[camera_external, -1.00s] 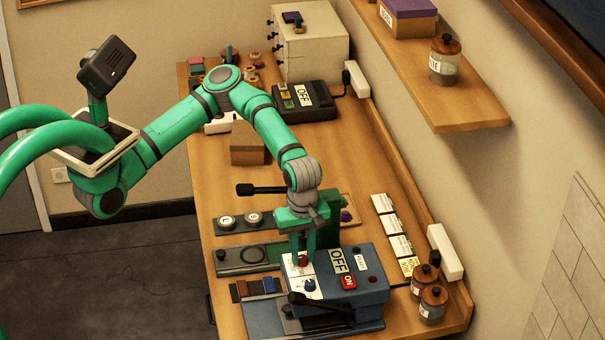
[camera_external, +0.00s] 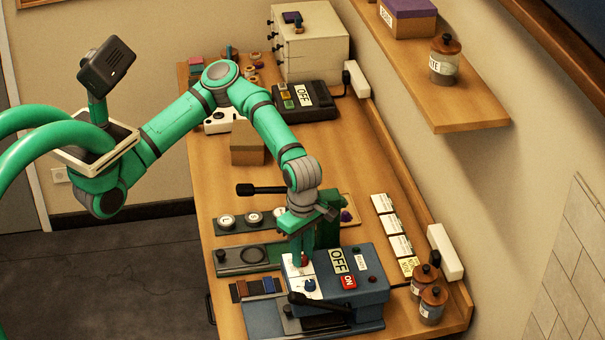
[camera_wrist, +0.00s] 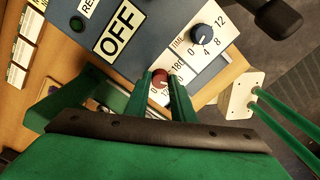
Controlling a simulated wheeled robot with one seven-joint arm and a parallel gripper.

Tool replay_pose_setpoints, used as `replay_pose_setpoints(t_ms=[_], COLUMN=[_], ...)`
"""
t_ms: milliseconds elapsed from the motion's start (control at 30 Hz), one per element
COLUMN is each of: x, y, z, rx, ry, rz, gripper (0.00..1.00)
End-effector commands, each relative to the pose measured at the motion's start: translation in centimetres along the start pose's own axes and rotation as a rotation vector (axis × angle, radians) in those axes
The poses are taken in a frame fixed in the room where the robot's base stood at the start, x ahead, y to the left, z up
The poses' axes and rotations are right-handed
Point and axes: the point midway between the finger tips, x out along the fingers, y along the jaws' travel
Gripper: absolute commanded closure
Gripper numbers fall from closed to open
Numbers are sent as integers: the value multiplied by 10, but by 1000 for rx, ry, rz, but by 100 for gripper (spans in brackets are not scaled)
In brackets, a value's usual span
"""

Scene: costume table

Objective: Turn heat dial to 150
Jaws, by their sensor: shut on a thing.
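The heat dial is a small red knob (camera_external: 304,261) on the white panel of the blue press (camera_external: 358,296). It also shows in the wrist view (camera_wrist: 160,78), between the two green fingertips. My gripper (camera_wrist: 161,74) points down over the panel and is shut on this red knob. Numbers around it are partly hidden by the fingers; a 0 and what looks like 180 show. I cannot read the knob's exact setting. A blue TIME knob (camera_wrist: 201,34) sits beside it, with 0, 4, 8 and 12 around it.
The press carries an OFF label (camera_external: 338,261), a red ON switch (camera_external: 348,282) and a black handle (camera_external: 318,304) in front. Cards (camera_external: 391,225) and jars (camera_external: 432,304) stand to the right. A second black device (camera_external: 305,100) with an OFF label sits farther back.

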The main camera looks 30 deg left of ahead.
Motion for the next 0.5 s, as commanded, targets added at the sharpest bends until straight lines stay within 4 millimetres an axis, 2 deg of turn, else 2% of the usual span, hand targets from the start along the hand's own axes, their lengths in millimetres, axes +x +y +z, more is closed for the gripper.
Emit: replay_pose_setpoints(t_ms=[267, 300, 333, 367, 500], x=[0, 0, 0, 0, 0], y=[0, 0, 0, 0, 0], z=[1, 1, 1, 1, 0], rx=[1, 1, 1, 1, 1], ry=[-3, -3, -3, -2, -2], rz=[0, 0, 0, 0, 0], gripper=[100, 71, 63, 59, 59])
